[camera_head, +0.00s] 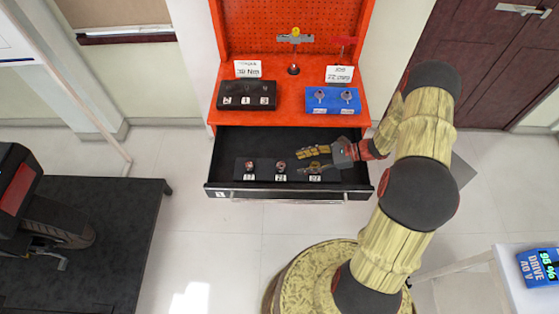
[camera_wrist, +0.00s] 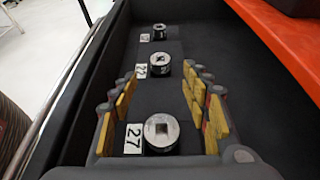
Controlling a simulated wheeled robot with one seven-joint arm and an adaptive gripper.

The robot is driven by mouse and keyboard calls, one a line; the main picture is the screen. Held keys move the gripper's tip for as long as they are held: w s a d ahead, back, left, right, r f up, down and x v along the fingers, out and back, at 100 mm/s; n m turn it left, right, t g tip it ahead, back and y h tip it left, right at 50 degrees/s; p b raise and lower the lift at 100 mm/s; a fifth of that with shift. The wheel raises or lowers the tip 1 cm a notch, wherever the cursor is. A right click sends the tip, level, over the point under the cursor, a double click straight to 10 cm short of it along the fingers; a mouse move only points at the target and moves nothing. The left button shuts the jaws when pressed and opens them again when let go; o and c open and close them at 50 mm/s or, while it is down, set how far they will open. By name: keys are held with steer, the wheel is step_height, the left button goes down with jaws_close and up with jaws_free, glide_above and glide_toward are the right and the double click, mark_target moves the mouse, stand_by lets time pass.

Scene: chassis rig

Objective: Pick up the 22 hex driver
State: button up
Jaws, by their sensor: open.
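The 22 hex driver (camera_wrist: 160,64) is a round metal socket with a square hole, upright in the dark holder beside its white "22" label (camera_wrist: 141,71). In the head view it is the middle piece (camera_head: 281,165) of the row in the open drawer. My gripper (camera_wrist: 161,80) is open and empty. In the wrist view its yellow-padded fingers lie left and right, with the 22 driver near the gap at their tips and no visible contact. In the head view my gripper (camera_head: 298,162) reaches in from the right, its tips just right of the 22 driver.
The 27 driver (camera_wrist: 161,132) shows between the finger bases. A third driver (camera_wrist: 159,31) stands farther along the row. The drawer's front wall (camera_wrist: 85,90) runs along the left, and the orange cabinet edge (camera_wrist: 280,45) along the right. Black (camera_head: 232,101) and blue (camera_head: 318,98) holders sit above.

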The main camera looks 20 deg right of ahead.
mark_target(279, 166)
steer(key=x, duration=0.2)
steer(key=shift+w+a+f+b, duration=0.1)
steer(key=shift+a+f+b, duration=0.1)
steer(key=shift+b, duration=0.15)
steer(key=shift+r+b+x, duration=0.15)
steer(key=shift+b+x, duration=0.3)
steer(key=shift+x, duration=0.85)
steer(key=shift+r+b+x, duration=0.2)
steer(key=shift+b+x, duration=0.2)
steer(key=shift+x, duration=0.9)
steer(key=shift+a, duration=0.15)
steer(key=shift+c, duration=1.4)
jaws_close()
